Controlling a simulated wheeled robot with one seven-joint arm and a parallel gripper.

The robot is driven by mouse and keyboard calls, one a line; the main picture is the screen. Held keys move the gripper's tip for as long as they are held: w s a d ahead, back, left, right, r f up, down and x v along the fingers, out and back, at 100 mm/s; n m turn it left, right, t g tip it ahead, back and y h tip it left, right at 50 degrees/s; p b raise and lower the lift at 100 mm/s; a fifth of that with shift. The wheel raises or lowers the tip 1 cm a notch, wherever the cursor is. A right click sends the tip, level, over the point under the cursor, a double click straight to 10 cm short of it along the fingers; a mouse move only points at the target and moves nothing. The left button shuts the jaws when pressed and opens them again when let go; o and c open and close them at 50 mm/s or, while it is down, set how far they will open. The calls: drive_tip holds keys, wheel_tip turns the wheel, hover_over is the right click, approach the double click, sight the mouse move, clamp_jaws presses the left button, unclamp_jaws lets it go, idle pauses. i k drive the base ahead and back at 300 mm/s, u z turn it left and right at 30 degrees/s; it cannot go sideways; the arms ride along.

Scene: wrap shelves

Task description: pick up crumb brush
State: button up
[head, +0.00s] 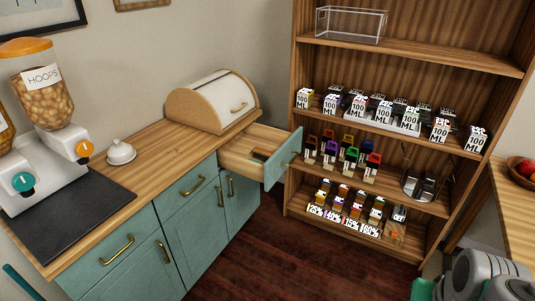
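I cannot make out a crumb brush for certain. A small dark brown item (261,155) lies inside the open drawer (284,172), partly hidden by the drawer's walls and too small to identify. The drawer is pulled out from the teal cabinet, below the bread box. My gripper is not in view; only grey and white parts that look like my arm show at the bottom right.
The wooden counter (150,171) holds a bread box (212,101), a white butter dish (120,152) and a hoops dispenser (42,93) on a black mat. Stocked shelves (421,57) stand behind the drawer. A fruit bowl (519,174) is at right. Dark floor (262,257) is clear.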

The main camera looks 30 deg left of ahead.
sight(259, 153)
drive_tip(key=u, duration=0.15)
drive_tip(key=i, duration=1.6)
drive_tip(key=u, duration=0.85)
drive_tip(key=i, duration=0.9)
drive_tip(key=u, duration=1.55)
drive_tip(key=i, duration=0.7)
drive_tip(key=u, duration=0.75)
